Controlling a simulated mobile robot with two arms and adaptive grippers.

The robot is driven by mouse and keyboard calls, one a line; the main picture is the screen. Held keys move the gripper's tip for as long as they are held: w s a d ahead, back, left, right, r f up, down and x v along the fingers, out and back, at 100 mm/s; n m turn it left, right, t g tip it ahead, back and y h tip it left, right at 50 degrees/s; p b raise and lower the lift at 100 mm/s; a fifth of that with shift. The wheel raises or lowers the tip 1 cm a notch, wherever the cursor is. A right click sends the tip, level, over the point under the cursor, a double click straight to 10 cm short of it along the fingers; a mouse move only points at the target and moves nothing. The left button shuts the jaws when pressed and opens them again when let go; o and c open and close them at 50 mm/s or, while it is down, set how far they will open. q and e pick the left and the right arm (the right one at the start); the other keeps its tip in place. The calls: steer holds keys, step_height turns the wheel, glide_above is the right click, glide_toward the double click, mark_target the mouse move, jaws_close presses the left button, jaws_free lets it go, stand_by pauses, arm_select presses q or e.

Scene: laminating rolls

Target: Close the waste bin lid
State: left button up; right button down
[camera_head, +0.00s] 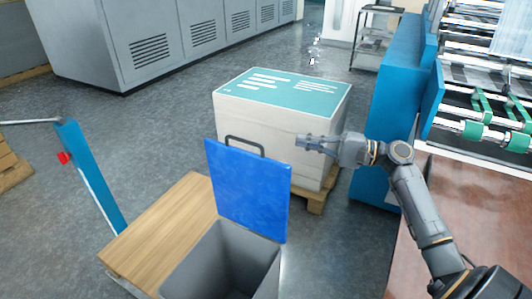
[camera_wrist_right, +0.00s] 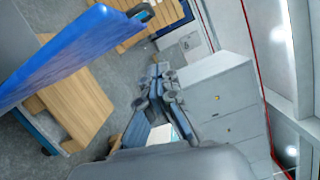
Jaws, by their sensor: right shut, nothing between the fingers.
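The waste bin (camera_head: 225,262) is grey and stands at the bottom middle of the head view, with its dark inside showing. Its blue lid (camera_head: 247,190) stands up, tilted open, at the bin's far side, with a dark handle loop (camera_head: 245,143) at its top edge. My right gripper (camera_head: 300,142) is shut and empty, to the right of the lid's upper edge and apart from it in the picture. In the right wrist view the gripper (camera_wrist_right: 158,75) shows in the middle, and the blue lid (camera_wrist_right: 75,55) is at the left. My left gripper is not seen.
A wooden-topped table (camera_head: 160,230) stands left of the bin. A large pale box with a teal top (camera_head: 280,95) sits on a pallet (camera_head: 318,203) behind the lid. Blue machinery (camera_head: 395,90) stands at the right. Open grey floor (camera_head: 110,135) lies at the left.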

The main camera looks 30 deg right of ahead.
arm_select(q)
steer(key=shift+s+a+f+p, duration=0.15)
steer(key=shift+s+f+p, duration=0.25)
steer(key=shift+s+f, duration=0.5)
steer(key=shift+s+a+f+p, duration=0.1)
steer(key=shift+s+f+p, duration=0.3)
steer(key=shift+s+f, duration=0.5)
arm_select(e)
steer(key=w+a+r, duration=0.1)
steer(key=w+a, duration=0.4)
steer(key=a, duration=0.5)
steer(key=shift+a, duration=0.2)
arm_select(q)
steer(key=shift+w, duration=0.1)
arm_select(e)
steer(key=shift+r, duration=0.1)
